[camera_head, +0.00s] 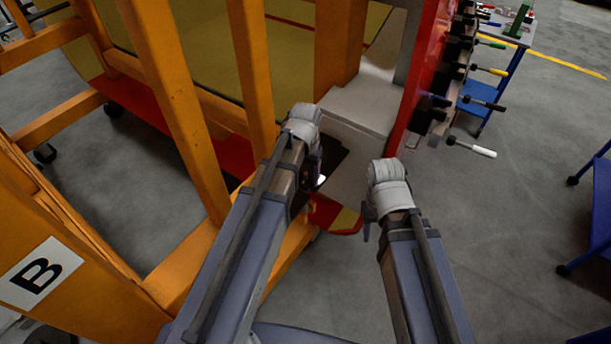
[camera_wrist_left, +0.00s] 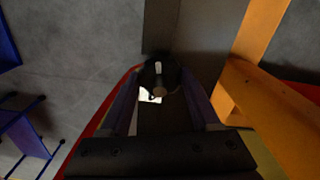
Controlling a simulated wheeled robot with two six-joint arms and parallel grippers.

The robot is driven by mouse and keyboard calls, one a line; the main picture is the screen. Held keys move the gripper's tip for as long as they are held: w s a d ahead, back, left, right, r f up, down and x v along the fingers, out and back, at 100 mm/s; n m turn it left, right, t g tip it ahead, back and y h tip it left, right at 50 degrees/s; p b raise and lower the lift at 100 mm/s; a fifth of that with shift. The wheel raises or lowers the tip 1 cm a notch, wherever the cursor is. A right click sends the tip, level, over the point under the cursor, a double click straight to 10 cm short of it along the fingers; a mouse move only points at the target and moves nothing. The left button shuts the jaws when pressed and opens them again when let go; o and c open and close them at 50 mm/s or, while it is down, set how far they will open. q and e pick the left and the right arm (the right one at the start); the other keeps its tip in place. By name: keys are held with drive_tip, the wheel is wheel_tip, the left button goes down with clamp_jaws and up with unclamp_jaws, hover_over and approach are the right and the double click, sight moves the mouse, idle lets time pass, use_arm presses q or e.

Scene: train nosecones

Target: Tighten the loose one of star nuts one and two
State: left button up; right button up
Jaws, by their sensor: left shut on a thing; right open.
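In the left wrist view, a small dark star nut (camera_wrist_left: 159,77) with a pale bolt end sits between the tips of my left gripper (camera_wrist_left: 160,88). The fingers are shut on it; the dimness hides its exact outline, and I cannot tell whether it is nut one or two. In the head view my left gripper (camera_head: 316,168) is beside the orange frame, mostly hidden behind my wrist, and the nut is hidden there. My right gripper (camera_head: 369,218) is open and empty, apart from everything, over the floor right of the red and yellow part. No second star nut is clearly visible.
The orange frame (camera_head: 175,100), marked B, stands at the left. A red panel (camera_head: 425,75) with several handled tools rises at the upper right. A blue trolley (camera_head: 480,95) and another blue cart (camera_head: 600,215) stand farther right. Grey floor between is clear.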

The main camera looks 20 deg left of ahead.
use_arm(q)
drive_tip(key=shift+m, duration=0.4)
drive_tip(key=o, duration=1.4)
wheel_tip(320, 180, up, 8)
drive_tip(key=p, duration=0.8)
drive_tip(key=shift+f, duration=0.1)
